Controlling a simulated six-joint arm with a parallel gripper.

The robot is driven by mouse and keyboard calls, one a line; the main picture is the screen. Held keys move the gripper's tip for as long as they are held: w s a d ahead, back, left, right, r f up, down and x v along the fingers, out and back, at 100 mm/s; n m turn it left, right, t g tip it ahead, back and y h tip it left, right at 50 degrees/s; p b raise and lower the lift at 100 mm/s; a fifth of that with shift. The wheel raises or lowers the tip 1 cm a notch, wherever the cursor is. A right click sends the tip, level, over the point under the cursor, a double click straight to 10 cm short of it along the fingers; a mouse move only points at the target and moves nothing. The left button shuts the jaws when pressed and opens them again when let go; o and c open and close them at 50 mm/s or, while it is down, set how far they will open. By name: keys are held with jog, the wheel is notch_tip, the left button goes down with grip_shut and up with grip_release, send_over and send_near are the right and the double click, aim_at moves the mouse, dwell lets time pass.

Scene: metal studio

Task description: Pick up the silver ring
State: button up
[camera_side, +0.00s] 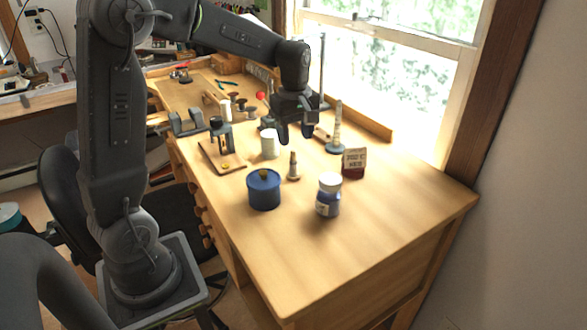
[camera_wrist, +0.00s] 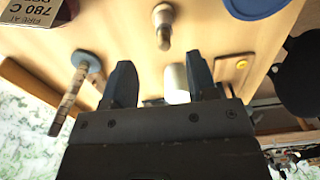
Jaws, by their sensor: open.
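I cannot make out a silver ring for certain in either view. My gripper (camera_side: 296,134) is open and points down over the wooden bench, with nothing seen between its fingers. The wrist view shows its two dark fingers apart (camera_wrist: 160,72). A small brown-and-pale post (camera_side: 294,168) stands upright on the bench, nearer the side camera than the gripper. It also shows in the wrist view (camera_wrist: 163,30), beyond the fingertips. A tapered stick on a blue-grey round base (camera_side: 338,132) stands to the right of the gripper; whether a ring sits on it is too small to tell.
A blue lidded pot (camera_side: 264,192), a blue jar with a white lid (camera_side: 328,196) and a labelled dark red block (camera_side: 354,163) stand toward the front. A white cylinder (camera_side: 270,144) stands left of the gripper, near a wooden board (camera_side: 226,163). The front right bench is clear.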

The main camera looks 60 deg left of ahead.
aim_at(293, 151)
jog(key=shift+s+d+f, duration=0.1)
jog(key=shift+s+f, duration=0.05)
jog(key=shift+f, duration=1.55)
jog(key=shift+s+f, duration=0.1)
jog(key=shift+f, duration=1.6)
jog(key=shift+c, duration=0.4)
grip_shut()
